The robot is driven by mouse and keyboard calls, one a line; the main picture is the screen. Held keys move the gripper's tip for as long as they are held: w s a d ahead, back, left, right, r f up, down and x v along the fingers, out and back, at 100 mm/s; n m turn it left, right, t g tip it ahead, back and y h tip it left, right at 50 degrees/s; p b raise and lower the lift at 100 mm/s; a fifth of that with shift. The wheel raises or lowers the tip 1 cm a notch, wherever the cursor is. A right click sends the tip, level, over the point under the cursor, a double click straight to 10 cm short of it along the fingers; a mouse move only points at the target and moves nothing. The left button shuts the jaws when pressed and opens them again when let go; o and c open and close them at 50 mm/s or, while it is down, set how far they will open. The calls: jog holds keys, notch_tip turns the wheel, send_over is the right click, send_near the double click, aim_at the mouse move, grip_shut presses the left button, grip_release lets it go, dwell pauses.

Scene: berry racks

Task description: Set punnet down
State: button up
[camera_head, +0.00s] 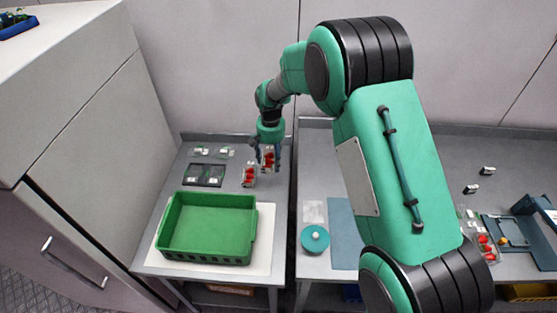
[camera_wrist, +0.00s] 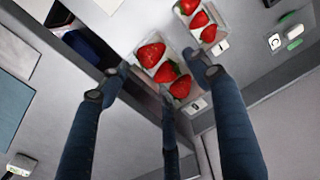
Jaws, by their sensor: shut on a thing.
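My gripper (camera_head: 267,163) is shut on a clear punnet of red strawberries (camera_head: 269,159), near the right edge of the left table. The same punnet shows between the fingers in the wrist view (camera_wrist: 163,68). It looks upright or slightly tilted; whether its base touches the table I cannot tell. A second strawberry punnet (camera_head: 249,175) stands on the table just left of it; it also shows in the wrist view (camera_wrist: 203,20), beside the held one and apart from the fingers.
A green crate (camera_head: 208,199), seemingly empty, stands on a white mat (camera_head: 264,240) at the front. A dark tray (camera_head: 204,175) and small labelled items (camera_head: 212,152) lie behind it. A narrow gap parts this table from the right one, with a teal round lid (camera_head: 315,239).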

jog(key=s+d+p, duration=0.1)
jog(key=s+d, duration=0.1)
jog(key=d, duration=0.2)
jog(key=s+d+r+p, duration=0.1)
jog(key=s+d, duration=0.1)
jog(key=d, duration=0.3)
jog(key=s+d+r+p, duration=0.1)
jog(key=s+d, duration=0.1)
jog(key=d, duration=0.3)
jog(key=shift+s+d, duration=0.15)
jog(key=shift+d, duration=0.05)
jog(key=s+d+p, duration=0.1)
jog(key=s+d, duration=0.3)
jog(key=s+d+r+p, duration=0.1)
jog(key=s+d, duration=0.3)
jog(key=d, duration=0.1)
jog(key=s+d, duration=0.4)
jog(key=shift+s+d+r+p, duration=0.1)
jog(key=shift+d+r+p, duration=0.05)
jog(key=shift+p, duration=0.25)
jog(key=w, duration=0.5)
jog(key=w+f+b, duration=0.1)
jog(key=w, duration=1)
jog(key=shift+f, duration=0.25)
jog(key=shift+f+b, duration=0.45)
jog(key=shift+f, duration=1.35)
